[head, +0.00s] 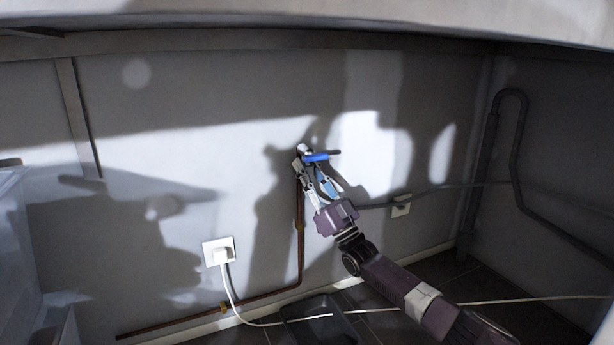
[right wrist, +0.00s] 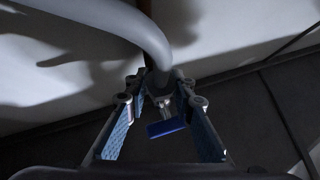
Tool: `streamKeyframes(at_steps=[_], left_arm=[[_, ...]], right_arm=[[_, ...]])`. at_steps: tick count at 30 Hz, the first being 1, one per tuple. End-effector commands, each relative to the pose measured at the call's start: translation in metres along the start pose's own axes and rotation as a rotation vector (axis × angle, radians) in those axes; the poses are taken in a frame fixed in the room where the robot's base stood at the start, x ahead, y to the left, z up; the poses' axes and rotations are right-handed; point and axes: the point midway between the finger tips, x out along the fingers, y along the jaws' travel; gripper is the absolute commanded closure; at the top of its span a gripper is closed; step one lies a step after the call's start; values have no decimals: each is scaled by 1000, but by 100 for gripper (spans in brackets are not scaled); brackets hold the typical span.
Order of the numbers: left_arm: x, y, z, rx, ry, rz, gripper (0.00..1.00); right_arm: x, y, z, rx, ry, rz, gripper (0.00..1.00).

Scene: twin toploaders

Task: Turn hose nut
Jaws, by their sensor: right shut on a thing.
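A tap with a blue lever (head: 317,157) sits on the back wall at the top of a copper pipe (head: 300,215). My right gripper (head: 308,168) reaches up to it from below right. In the right wrist view, a thick grey hose (right wrist: 140,28) curves down from the upper left and ends between the fingertips of my right gripper (right wrist: 160,85). The fingers are closed on the hose's end fitting at the tap. The nut itself is mostly hidden by the fingertips. The blue lever (right wrist: 166,128) shows just below, between the fingers. My left gripper is not in view.
A wall socket with a white plug (head: 220,252) and cable is low on the wall. A second socket (head: 401,206) is right of the gripper. A bent grey standpipe (head: 518,110) stands at the right corner. A dark tray (head: 318,322) lies on the floor. A countertop edge (head: 330,14) overhangs above.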

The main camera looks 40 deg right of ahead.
Motion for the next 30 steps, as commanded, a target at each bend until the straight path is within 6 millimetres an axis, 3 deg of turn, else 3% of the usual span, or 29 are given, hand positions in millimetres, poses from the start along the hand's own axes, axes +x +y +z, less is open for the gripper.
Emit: streamKeyframes(at_steps=[6,21,22,26,30], left_arm=[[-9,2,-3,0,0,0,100],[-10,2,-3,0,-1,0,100],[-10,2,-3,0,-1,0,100],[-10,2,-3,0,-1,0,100],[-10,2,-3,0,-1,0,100]], right_arm=[[-1,0,2,45,-1,-44,100],[-1,-1,1,59,-1,-56,100],[-1,-1,1,59,-1,-55,74],[0,-1,1,58,0,-55,60],[0,-1,0,57,0,-54,59]])
